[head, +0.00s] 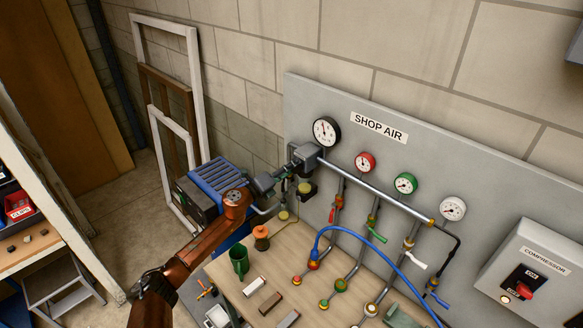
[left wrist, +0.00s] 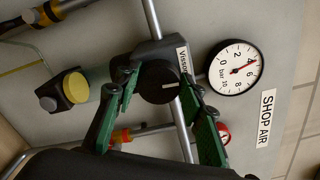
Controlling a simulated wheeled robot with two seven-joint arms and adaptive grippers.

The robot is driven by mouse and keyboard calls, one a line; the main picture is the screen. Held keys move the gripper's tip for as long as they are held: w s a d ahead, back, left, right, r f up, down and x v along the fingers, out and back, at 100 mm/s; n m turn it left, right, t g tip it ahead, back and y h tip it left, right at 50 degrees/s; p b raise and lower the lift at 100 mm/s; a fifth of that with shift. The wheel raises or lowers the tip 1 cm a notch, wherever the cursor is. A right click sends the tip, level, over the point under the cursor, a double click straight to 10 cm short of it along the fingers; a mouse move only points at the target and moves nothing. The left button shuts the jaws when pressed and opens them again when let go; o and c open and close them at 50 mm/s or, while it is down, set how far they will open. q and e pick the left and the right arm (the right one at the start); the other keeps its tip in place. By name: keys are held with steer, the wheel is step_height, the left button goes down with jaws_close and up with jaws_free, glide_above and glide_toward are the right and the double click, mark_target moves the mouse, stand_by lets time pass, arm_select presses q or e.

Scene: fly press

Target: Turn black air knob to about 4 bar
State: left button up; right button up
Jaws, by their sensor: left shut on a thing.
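The black air knob (left wrist: 159,82), round with a pale line on its face, sits on the grey regulator of the air line. My left gripper (left wrist: 160,88) has its green fingers on either side of the knob and is shut on it. In the head view my left gripper (head: 279,184) reaches the regulator (head: 306,154) on the panel; the knob is hidden there. My right gripper is out of view.
Red (head: 365,162), green (head: 405,183) and white (head: 453,208) small gauges hang along the pipe on the grey panel.

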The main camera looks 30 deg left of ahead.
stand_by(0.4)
arm_select(q)
steer(key=o, duration=1.2)
steer(key=shift+c, duration=0.2)
steer(key=v, duration=1.2)
